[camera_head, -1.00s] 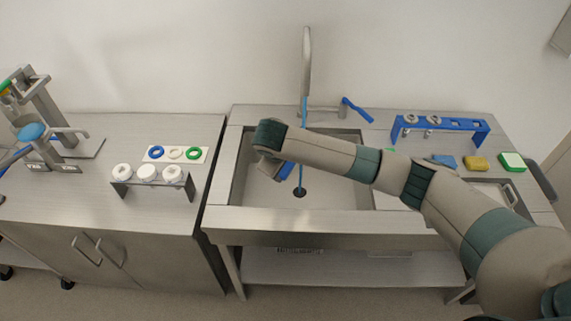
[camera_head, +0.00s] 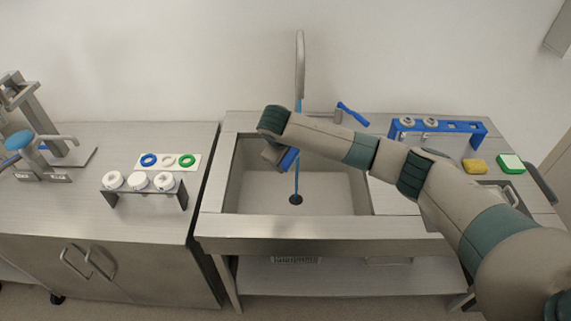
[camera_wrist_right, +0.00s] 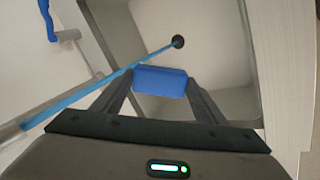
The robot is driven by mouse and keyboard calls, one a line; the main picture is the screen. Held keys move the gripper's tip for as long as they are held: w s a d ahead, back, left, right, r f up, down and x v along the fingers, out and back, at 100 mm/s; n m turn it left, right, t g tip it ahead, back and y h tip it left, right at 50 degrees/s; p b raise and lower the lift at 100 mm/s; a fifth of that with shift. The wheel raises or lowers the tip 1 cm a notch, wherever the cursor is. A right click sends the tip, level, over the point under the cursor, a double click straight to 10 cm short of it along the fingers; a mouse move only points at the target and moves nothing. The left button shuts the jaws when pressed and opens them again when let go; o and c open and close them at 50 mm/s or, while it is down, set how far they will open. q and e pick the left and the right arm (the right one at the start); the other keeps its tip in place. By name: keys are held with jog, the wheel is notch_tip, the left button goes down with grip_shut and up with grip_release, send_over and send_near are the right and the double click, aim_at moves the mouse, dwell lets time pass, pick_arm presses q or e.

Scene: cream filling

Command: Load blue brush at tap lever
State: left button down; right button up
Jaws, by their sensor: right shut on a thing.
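My right gripper (camera_head: 277,155) is shut on a blue block-shaped thing (camera_head: 289,159) over the left part of the sink. The block (camera_wrist_right: 160,81) also shows between both fingers in the right wrist view; I cannot see any bristles. The blue tap lever (camera_head: 352,114) sticks out to the right of the tap (camera_head: 300,60). It also shows at the top left of the wrist view (camera_wrist_right: 47,20). A thin blue stream (camera_head: 297,180) runs from the tap to the drain, close beside the block. My left gripper is out of view.
The steel sink (camera_head: 330,195) is otherwise empty, with a dark drain (camera_head: 296,199). A blue rack (camera_head: 462,127) stands at the back right. Yellow (camera_head: 474,166) and green (camera_head: 510,164) blocks lie in front of it. A holder with white parts (camera_head: 140,183) stands on the left counter.

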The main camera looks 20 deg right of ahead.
jog(key=shift+w+d+f+b, duration=0.2)
jog(key=shift+w+d+b, duration=0.1)
jog(key=shift+w+b, duration=0.25)
jog(key=shift+w+d+f+b, duration=0.15)
jog(key=shift+w+d+b, duration=0.1)
jog(key=shift+w+b, duration=0.25)
jog(key=shift+w+d+f+b, duration=0.15)
jog(key=shift+w+d, duration=0.2)
jog(key=shift+w, duration=0.25)
jog(key=shift+w+d+b, duration=0.2)
jog(key=shift+w+d, duration=0.15)
jog(key=shift+w, duration=0.25)
jog(key=shift+w+d+f+b, duration=0.15)
jog(key=shift+w+d, duration=0.2)
jog(key=shift+w, duration=0.25)
jog(key=shift+s+a+r+p, duration=0.2)
jog(key=shift+s+a+p, duration=0.1)
jog(key=shift+s+p, duration=0.45)
jog(key=s+a+p, duration=0.1)
jog(key=s+p, duration=0.1)
jog(key=p, duration=0.1)
jog(key=shift+s+a, duration=0.3)
jog(key=shift+a, duration=0.05)
jog(key=shift+s+a+p, duration=0.35)
jog(key=shift+s+p, duration=0.25)
jog(key=shift+p, duration=0.05)
jog(key=shift+s+a+p, duration=0.35)
jog(key=shift+s+p, duration=0.25)
jog(key=shift+s+a+f, duration=0.15)
jog(key=shift+s, duration=0.15)
